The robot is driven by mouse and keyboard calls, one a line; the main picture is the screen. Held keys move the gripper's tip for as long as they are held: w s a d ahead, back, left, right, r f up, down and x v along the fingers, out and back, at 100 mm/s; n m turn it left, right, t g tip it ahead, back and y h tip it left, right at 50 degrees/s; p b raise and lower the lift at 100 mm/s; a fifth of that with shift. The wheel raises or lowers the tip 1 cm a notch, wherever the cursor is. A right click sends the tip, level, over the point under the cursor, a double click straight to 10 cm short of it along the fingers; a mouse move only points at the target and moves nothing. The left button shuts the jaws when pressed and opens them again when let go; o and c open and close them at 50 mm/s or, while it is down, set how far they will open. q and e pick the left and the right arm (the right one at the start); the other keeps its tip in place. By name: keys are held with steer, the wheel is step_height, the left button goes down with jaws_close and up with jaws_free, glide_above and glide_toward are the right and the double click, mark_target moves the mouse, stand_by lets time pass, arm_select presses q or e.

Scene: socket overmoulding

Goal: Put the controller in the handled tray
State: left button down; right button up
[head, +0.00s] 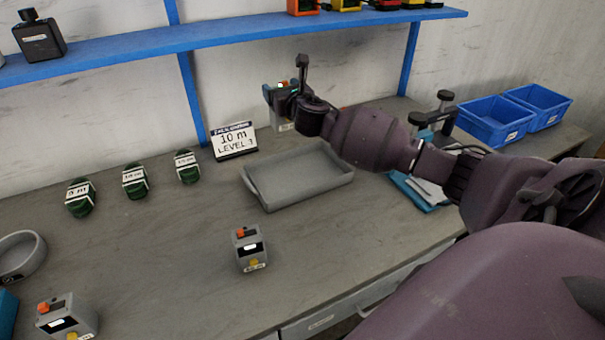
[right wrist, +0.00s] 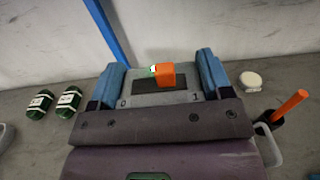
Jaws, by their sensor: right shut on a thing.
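My right gripper (head: 280,95) is shut on a grey box with an orange switch, and holds it behind the grey tray, near the wall. In the right wrist view the grey box (right wrist: 145,98) sits between two blue finger pads, with 0 and 1 marked on its face. Two other grey boxes with an orange and a yellow button stand on the bench, one in front of the tray (head: 250,249) and one at the front left (head: 66,318). No label tells which is the controller. The handled tray (head: 325,188) looks empty. My left gripper is not in view.
Several green-and-white rolls (head: 134,181) stand on the left, beside a sign (head: 234,141) reading 10 m LEVEL 3. Blue bins (head: 495,121) stand at the back right. A blue shelf (head: 230,33) runs above the bench. The bench is clear around the front grey box.

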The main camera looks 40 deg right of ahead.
steer(key=shift+f, duration=0.25)
step_height(320, 180, down, 20)
steer(key=b, duration=0.7)
steer(key=o, duration=1)
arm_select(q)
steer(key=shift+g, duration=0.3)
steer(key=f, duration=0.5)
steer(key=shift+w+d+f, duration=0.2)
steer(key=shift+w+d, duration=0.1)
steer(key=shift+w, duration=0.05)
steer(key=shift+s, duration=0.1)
